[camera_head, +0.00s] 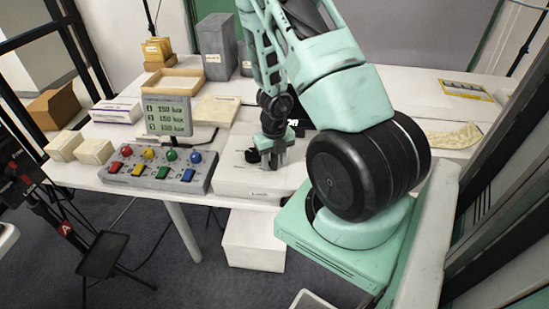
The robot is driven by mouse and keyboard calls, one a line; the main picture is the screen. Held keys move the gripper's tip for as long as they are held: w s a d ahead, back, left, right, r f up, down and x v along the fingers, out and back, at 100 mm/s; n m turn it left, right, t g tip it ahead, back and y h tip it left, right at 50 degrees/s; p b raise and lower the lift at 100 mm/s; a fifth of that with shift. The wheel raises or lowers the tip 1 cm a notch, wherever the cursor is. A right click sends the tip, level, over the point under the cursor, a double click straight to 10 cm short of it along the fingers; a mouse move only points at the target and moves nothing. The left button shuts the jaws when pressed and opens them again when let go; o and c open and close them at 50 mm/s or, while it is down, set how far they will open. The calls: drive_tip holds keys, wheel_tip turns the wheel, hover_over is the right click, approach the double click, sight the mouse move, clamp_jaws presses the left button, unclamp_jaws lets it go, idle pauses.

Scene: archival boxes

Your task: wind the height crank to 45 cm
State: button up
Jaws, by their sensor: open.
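My gripper (272,162) points down over a white box-like unit (235,178) at the front middle of the white table. Its jaws are open, though the fingertips are small and partly lost against the dark parts around them. A small black knob or handle (252,156) sits on top of the white unit, just left of the fingers. I cannot tell whether the fingers touch it, or whether it is the height crank. No height scale can be read. My arm hides the area right of the gripper.
A grey control box (160,172) with coloured knobs and buttons stands left of the white unit, with a lux display (167,115) behind it. The white table (85,178) also holds a wooden tray (172,84), grey boxes (217,48) and cream boxes (95,151). A tripod (60,220) stands at left.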

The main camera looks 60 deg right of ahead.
wheel_tip(320, 180, up, 17)
drive_tip(key=p, duration=0.8)
drive_tip(key=shift+r, duration=0.2)
idle(0.4)
